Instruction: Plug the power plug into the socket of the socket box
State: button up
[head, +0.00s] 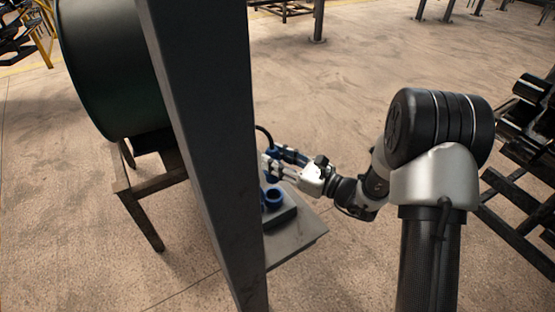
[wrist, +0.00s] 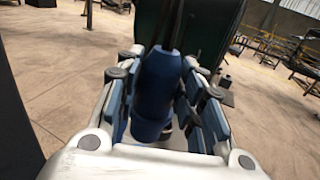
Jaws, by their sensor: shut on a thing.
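My gripper (head: 270,168) is shut on the blue power plug (wrist: 160,85). In the wrist view the plug fills the space between the two jaws, and its dark cable end points away from the camera. In the head view my gripper is just above and behind the blue socket (head: 273,196).
A thick dark post (head: 205,130) stands in front of the socket box and hides its left side. The box sits on a grey plate (head: 305,240). A large dark green drum (head: 110,65) is at left, and dark racks (head: 530,130) are at right. Open floor lies behind.

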jog(key=shift+f+b, duration=2.3)
jog(key=shift+f, duration=0.6)
jog(key=shift+f+b, duration=1.85)
jog(key=shift+f, duration=0.45)
jog(key=shift+c, duration=0.2)
jog(key=o, duration=1.3)
jog(key=shift+c, duration=0.2)
jog(key=shift+d, duration=0.1)
jog(key=v, duration=1.2)
jog(key=shift+f, duration=0.1)
